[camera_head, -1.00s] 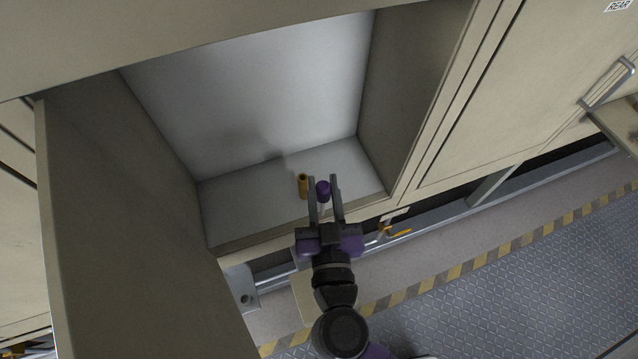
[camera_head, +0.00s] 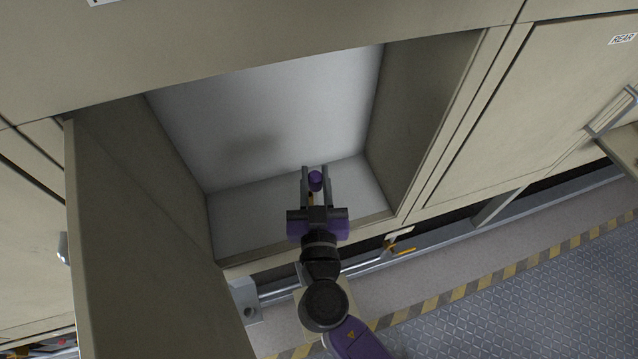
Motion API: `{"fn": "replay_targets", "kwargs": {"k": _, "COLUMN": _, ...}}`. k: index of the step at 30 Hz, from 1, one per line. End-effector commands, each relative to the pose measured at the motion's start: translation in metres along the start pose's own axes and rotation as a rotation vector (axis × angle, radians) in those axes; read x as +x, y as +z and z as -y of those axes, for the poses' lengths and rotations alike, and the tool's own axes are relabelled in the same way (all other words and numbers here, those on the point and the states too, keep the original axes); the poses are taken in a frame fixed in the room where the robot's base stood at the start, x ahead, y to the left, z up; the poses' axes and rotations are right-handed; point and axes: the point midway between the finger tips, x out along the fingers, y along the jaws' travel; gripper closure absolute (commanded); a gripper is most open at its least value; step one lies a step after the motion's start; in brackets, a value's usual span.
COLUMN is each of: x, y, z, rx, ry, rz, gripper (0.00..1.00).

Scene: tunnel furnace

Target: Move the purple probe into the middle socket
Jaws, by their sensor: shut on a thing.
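The purple probe (camera_head: 315,180) is between the two fingers of my gripper (camera_head: 316,175), which is shut on it. A small brass-coloured piece (camera_head: 310,199), probably a socket, shows just below the probe between the fingers, mostly covered by my gripper. I cannot tell whether the probe is above this piece or in it. My gripper reaches over the floor of the open compartment (camera_head: 236,220). I cannot make out a row of sockets or which one is the middle.
An open door (camera_head: 140,240) stands at the left. A closed panel (camera_head: 540,110) with a handle (camera_head: 612,112) is at the right. A rail runs below the compartment's front edge.

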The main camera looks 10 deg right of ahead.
Motion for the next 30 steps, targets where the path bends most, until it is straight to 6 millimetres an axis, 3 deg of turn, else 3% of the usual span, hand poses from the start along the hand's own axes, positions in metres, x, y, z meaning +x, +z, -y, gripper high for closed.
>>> {"fn": "replay_targets", "kwargs": {"k": 17, "x": 0.051, "y": 0.008, "z": 0.014, "rx": 0.001, "ry": 0.000, "rz": 0.000, "gripper": 1.00}}
{"fn": "replay_targets", "kwargs": {"k": 21, "x": 0.049, "y": 0.022, "z": 0.013, "rx": 0.002, "ry": 0.000, "rz": -0.001, "gripper": 1.00}}
{"fn": "replay_targets", "kwargs": {"k": 30, "x": 0.049, "y": 0.030, "z": 0.013, "rx": 0.001, "ry": 0.000, "rz": -0.001, "gripper": 1.00}}
